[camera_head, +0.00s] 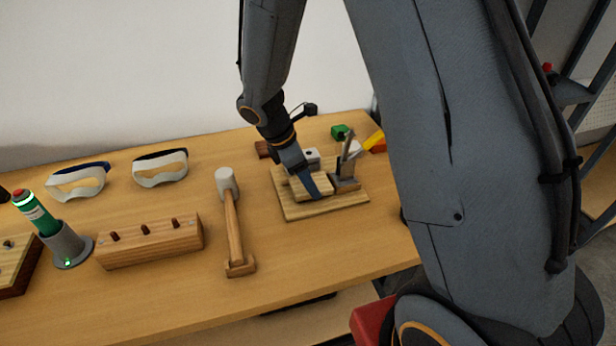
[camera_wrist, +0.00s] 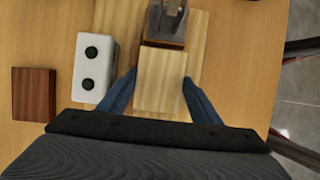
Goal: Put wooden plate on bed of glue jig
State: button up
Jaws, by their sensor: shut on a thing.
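The wooden plate (camera_wrist: 161,80) is a pale square piece between the two blue fingers of my gripper (camera_wrist: 160,95) in the wrist view. My gripper is shut on it. The glue jig (camera_head: 325,208) is a light wooden board with a grey metal clamp; its board shows in the wrist view (camera_wrist: 198,48) and the clamp (camera_wrist: 168,22) lies just beyond the plate. In the head view my gripper (camera_head: 312,186) holds the plate (camera_head: 296,189) over the jig board. I cannot tell whether the plate touches the bed.
A white block with two black knobs (camera_wrist: 94,68) stands left of the plate, close to my left finger. A dark wooden block (camera_wrist: 34,94) lies farther left.

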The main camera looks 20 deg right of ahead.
jog(key=shift+s+f, duration=0.15)
jog(key=shift+f, duration=0.35)
dwell(0.4)
